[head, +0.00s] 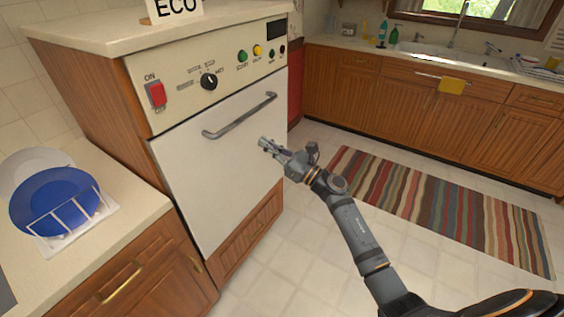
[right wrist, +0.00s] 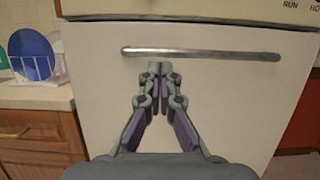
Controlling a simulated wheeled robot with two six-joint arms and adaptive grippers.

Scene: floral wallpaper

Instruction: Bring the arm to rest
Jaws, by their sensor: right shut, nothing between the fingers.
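My right gripper (head: 264,146) is in front of the white dishwasher door (head: 195,180), below and right of its handle in the head view. The gripper is shut and empty. In the right wrist view its fingertips (right wrist: 160,68) meet just below the metal handle (right wrist: 200,54) in the picture; whether they touch the door I cannot tell. The handle (head: 240,116) is free of the fingers, and the door stands upright and closed. My right arm reaches in from the lower right. My left gripper is not in view.
A dish rack (head: 78,230) with a blue plate (head: 55,200) and a white plate stands on the left counter. A striped rug (head: 440,210) lies on the tiled floor before the sink cabinets. A yellow cloth (head: 452,85) hangs there. The floor around the arm is clear.

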